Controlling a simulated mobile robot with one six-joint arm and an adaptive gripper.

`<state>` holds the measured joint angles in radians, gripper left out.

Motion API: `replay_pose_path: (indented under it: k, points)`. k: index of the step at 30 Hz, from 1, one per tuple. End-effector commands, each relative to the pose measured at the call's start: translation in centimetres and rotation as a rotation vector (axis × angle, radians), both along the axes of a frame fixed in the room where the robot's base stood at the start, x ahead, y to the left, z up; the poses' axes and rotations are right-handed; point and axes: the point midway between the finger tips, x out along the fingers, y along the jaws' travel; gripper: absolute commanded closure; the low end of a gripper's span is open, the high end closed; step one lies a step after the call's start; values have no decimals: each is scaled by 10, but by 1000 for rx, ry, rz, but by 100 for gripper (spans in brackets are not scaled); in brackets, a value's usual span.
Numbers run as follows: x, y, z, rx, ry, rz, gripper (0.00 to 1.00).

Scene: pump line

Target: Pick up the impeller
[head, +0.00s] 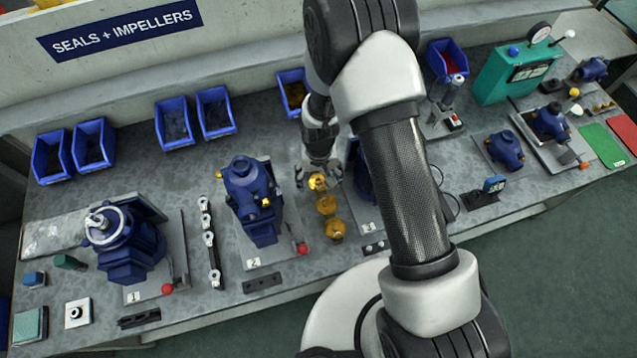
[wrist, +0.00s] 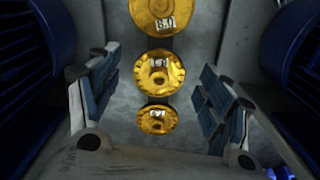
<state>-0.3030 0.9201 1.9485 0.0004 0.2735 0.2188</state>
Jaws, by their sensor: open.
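Three brass impellers lie in a row on the grey bench: a far one (head: 318,182), a middle one (head: 326,204) and a near one (head: 335,228). The lower two labels are too small to read surely. My gripper (head: 319,174) is at the far end of the row. In the wrist view my gripper (wrist: 158,82) is open, with blue-padded fingers either side of the lower two impellers and nothing held.
A blue pump (head: 250,190) on plate 2 stands left of the row. Another blue pump (head: 362,178) is right of it, partly hidden by my arm. A strip with several metal parts (head: 209,240) lies farther left. Blue bins (head: 215,112) line the back.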

Motion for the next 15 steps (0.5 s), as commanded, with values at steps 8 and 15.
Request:
replay_pose_path:
  k: [8, 15]
  points:
    - [0, 0, 0, 0, -1, 0, 32]
    - [0, 0, 0, 0, -1, 0, 48]
